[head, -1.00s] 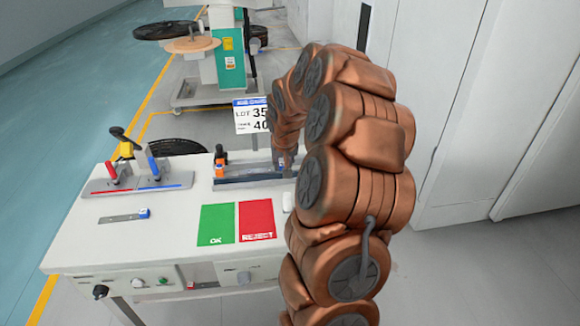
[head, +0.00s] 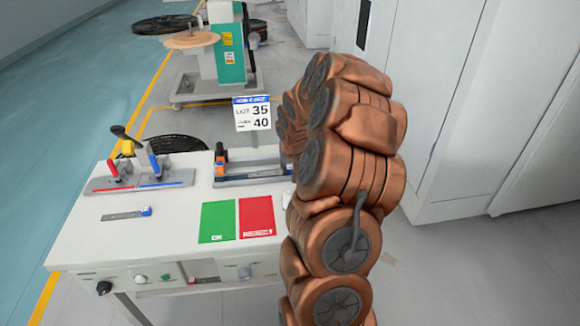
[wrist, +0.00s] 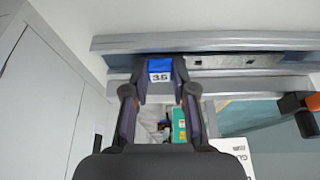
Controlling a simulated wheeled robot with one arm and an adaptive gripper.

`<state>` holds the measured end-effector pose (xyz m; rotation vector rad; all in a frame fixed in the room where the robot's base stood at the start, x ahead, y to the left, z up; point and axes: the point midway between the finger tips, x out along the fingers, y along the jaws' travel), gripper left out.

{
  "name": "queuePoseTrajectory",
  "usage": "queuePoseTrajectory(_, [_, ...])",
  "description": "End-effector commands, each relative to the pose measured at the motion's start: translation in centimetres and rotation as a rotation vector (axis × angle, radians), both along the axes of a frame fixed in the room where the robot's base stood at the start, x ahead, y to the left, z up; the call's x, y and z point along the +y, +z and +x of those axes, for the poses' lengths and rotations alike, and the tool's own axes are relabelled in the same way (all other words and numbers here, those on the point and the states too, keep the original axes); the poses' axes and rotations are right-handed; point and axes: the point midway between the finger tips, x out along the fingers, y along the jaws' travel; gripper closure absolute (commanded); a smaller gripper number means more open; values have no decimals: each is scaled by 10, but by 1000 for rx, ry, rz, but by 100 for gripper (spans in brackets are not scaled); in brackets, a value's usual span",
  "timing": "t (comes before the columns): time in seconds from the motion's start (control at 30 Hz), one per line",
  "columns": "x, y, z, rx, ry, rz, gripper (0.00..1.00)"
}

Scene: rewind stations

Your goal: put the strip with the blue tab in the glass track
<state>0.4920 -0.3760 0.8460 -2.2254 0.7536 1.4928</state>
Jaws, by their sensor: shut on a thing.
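My gripper (wrist: 160,92) is shut on the blue tab (wrist: 160,70) of a metal strip (wrist: 225,61) in the wrist view. The tab has a white number label. The strip runs right from the tab, between two long pale rails (wrist: 220,42); I cannot tell whether it rests there or hangs above. In the head view the track (head: 250,174), a long rail fixture with an orange-and-black clamp (head: 221,160) at its left end, stands at the back of the table. My arm hides my gripper and the held strip there.
Another blue-tabbed strip (head: 125,214) lies at the table's front left. A fixture with red and blue handles (head: 138,176) stands behind it. Green OK (head: 217,222) and red REJECT (head: 256,217) mats lie in front of the track. A lot sign (head: 252,114) stands behind.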

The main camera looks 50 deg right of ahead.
Motion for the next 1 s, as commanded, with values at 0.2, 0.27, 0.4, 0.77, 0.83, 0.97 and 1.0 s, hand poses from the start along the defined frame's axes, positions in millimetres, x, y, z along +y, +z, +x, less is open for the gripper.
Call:
queuePoseTrajectory(0.2, [0, -2, 0, 0, 0, 0, 62])
queuePoseTrajectory(0.27, [0, -2, 0, 0, 0, 0, 55])
queuePoseTrajectory(0.4, [0, -2, 0, -1, 0, -1, 49])
queuePoseTrajectory(0.77, [1, 4, 0, -2, 0, -1, 49])
queuePoseTrajectory(0.83, [2, 10, -2, -4, -1, -3, 49])
queuePoseTrajectory(0.97, [5, 25, -6, -7, 0, -4, 49])
queuePoseTrajectory(1.0, [7, 30, -8, -5, 1, -4, 49])
